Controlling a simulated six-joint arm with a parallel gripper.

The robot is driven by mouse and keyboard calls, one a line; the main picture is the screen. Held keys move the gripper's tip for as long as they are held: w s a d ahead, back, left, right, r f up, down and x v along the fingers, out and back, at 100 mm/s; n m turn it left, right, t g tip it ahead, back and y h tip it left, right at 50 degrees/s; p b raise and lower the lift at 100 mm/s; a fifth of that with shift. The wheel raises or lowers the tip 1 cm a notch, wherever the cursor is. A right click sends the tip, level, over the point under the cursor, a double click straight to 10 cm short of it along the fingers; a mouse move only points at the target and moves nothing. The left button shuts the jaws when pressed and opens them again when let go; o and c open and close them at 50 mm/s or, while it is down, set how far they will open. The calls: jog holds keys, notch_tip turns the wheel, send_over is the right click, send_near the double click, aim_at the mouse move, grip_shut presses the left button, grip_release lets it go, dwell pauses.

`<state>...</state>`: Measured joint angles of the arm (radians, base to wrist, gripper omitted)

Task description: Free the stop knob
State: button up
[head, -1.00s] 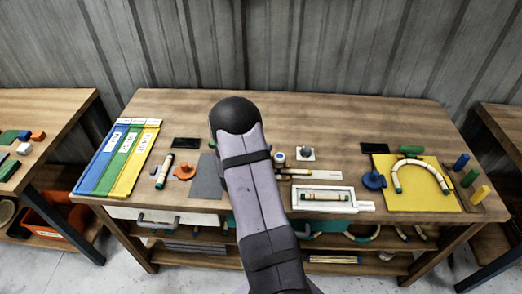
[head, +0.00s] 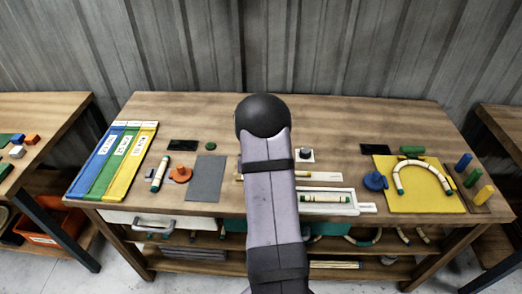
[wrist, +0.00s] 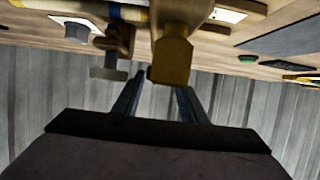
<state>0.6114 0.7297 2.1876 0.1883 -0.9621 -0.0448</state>
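My gripper (wrist: 160,84) is open, its two dark fingers apart in the wrist view; the arm hides it in the head view. A brass-coloured faceted knob (wrist: 172,60) is just beyond the fingertips, roughly in line with the gap. I cannot tell whether they touch. Beside it is a brown block with a grey bolt-like piece (wrist: 108,70). A grey round knob on a white plate (wrist: 76,30) sits to the left; it also shows right of my arm in the head view (head: 305,154). Which of these is the stop knob is not marked.
A white tray (head: 354,208) holds a rattan piece. A yellow board (head: 430,203) with a bent rattan arch is at the right. Left are an orange knob (head: 180,174), a grey sheet (head: 207,178) and coloured strips (head: 112,160).

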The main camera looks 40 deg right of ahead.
jog(key=shift+o, duration=0.3)
jog(key=shift+s+f, duration=0.1)
jog(key=shift+f, duration=0.05)
jog(key=shift+m+g+p, duration=0.3)
jog(key=shift+p, duration=0.25)
jog(key=shift+w+a+m+g+h+p, duration=0.1)
jog(key=shift+w+m+g+h+p, duration=0.15)
jog(key=shift+m+g+h+p, duration=0.3)
jog(key=shift+w+a+m+g+h+p, duration=0.15)
jog(key=shift+m+g+h+p, duration=0.8)
jog(key=shift+m+g+p, duration=0.35)
jog(key=shift+a+b, duration=0.35)
jog(key=shift+b, duration=0.05)
jog(key=b+v, duration=0.3)
jog(key=v, duration=0.4)
jog(key=w+a+r+m+t+h+b, duration=0.1)
jog(key=w+a+r+m+t+b, duration=0.2)
jog(key=w+a+m+t+b, duration=0.45)
jog(key=w+a+f+n+t+y+b, duration=0.1)
jog(key=w+a+n+y+b, duration=0.1)
jog(key=w+a+n+y, duration=0.2)
jog(key=w+a+f+n+t+y+b, duration=0.1)
jog(key=w+a+f+n+y+b, duration=0.1)
jog(key=a+n, duration=0.5)
jog(key=shift+w+a+f+t+y+b, duration=0.35)
jog(key=shift+w+a+y+b, duration=0.75)
jog(key=shift+a, duration=0.8)
